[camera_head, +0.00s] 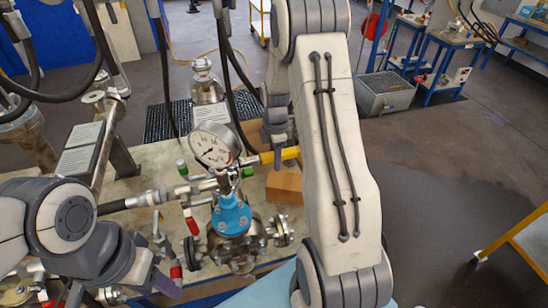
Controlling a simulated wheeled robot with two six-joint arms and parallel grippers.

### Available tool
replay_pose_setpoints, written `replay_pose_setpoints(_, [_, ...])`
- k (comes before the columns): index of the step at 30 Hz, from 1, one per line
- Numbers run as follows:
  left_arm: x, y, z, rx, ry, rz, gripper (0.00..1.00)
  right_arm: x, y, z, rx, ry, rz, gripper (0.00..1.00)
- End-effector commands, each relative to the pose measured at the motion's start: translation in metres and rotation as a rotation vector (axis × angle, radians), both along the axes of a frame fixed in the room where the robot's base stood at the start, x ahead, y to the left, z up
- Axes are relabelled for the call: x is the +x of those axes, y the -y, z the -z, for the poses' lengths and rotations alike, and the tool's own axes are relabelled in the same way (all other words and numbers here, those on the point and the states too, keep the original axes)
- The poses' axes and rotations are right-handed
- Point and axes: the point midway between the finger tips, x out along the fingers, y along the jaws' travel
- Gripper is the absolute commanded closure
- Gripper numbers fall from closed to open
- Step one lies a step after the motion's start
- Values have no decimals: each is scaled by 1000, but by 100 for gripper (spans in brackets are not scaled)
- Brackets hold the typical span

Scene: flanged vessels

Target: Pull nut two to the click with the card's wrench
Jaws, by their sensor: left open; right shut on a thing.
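My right gripper (277,140) is partly hidden behind my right arm. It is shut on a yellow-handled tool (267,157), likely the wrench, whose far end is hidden. The tool is level, right of the round pressure gauge (215,146). Below the gauge is a blue valve body (231,215) on a metal flange (236,254) with bolts and nuts; I cannot tell which is nut two. My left gripper (122,287) is open at the lower left, left of the flange, its fingers partly cut off or hidden. Printed cards (84,135) stand at the left; their text is unreadable.
An orange-brown block (284,187) lies on the bench (150,159) beside the valve. Hoses and pipes crowd the left side. A grey metal bin (384,94) and blue carts (448,62) stand behind.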

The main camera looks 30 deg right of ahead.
Motion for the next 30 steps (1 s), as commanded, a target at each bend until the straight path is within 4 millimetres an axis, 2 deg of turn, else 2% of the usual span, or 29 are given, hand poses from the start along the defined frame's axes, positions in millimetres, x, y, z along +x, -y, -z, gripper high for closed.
replay_pose_setpoints(8, [0,0,1,0,0,0,50,1,0,0,-1,3,0,100])
replay_pose_setpoints(30, [0,0,18,0,0,0,50,2,-1,24,-1,3,0,100])
